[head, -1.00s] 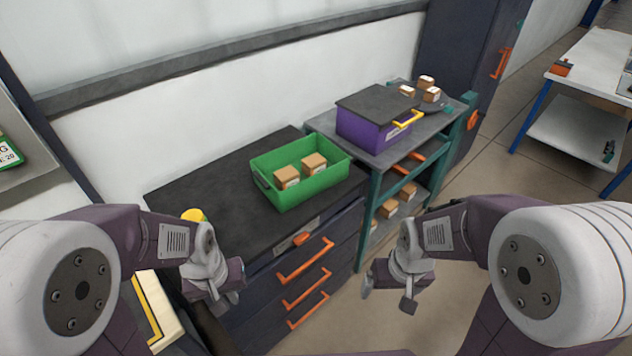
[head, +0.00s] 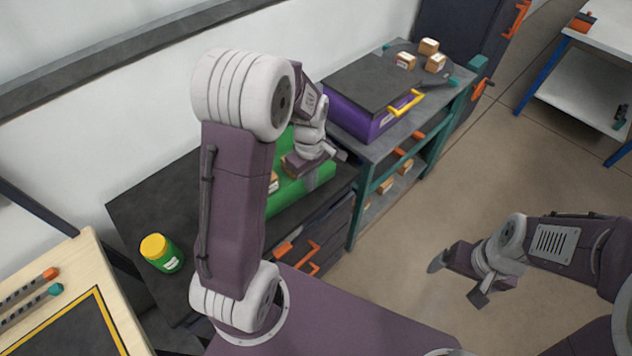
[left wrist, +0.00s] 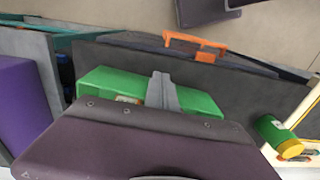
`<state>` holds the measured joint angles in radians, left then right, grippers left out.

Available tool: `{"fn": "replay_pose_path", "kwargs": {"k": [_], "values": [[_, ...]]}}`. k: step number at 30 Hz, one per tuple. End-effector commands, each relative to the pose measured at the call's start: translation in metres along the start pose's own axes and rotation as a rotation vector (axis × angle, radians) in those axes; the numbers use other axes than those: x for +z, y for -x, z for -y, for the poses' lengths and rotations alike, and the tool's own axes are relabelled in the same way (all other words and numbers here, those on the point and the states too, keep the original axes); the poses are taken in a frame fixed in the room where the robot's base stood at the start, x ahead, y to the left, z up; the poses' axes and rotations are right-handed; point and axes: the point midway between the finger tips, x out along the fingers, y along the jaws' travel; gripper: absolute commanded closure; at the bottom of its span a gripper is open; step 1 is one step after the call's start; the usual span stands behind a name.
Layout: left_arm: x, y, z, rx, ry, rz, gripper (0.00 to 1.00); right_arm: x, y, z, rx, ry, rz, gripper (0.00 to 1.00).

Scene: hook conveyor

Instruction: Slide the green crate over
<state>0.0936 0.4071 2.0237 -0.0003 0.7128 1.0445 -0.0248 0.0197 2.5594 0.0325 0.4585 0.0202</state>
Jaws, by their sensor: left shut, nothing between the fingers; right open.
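The green crate (head: 290,198) sits on the dark top of the drawer cabinet, largely hidden behind my left arm in the head view. A small brown box (head: 273,183) shows inside it. My left gripper (head: 322,168) is shut and empty, at the crate's right part; I cannot tell whether it touches the crate. In the left wrist view the crate (left wrist: 201,103) lies past the shut fingers (left wrist: 162,92), which overlap it in the picture. My right gripper (head: 459,279) is open and empty, over the floor to the right, away from the crate.
A purple lidded crate (head: 347,113) with a yellow handle stands on the rack right of the cabinet, close to the green crate. Small boxes (head: 428,48) sit behind it. A yellow-lidded green jar (head: 162,253) stands at the cabinet's left; dark cabinet top (head: 150,205) around it is clear.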

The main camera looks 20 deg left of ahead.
Motion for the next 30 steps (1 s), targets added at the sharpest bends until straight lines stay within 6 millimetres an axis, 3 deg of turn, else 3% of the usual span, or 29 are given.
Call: {"fn": "replay_pose_path", "kwargs": {"k": [5, 18, 24, 30], "values": [[0.001, -0.012, 0.001, -0.002, -0.002, 0.001, 1.0, 0.001, 0.0, 0.0, 0.0, 0.0, 0.0, 0.11], [0.001, -0.104, 0.001, -0.003, -0.003, 0.002, 1.0, 0.0, 0.005, 0.0, 0.0, 0.0, 0.0, 0.11], [-0.031, -0.098, 0.0, 0.002, 0.0, -0.001, 1.0, -0.002, 0.018, 0.0, 0.0, 0.0, 0.0, 0.11], [-0.04, -0.1, 0.0, 0.002, -0.002, -0.001, 1.0, -0.002, 0.019, 0.0, 0.0, 0.0, 0.0, 0.11]]}}
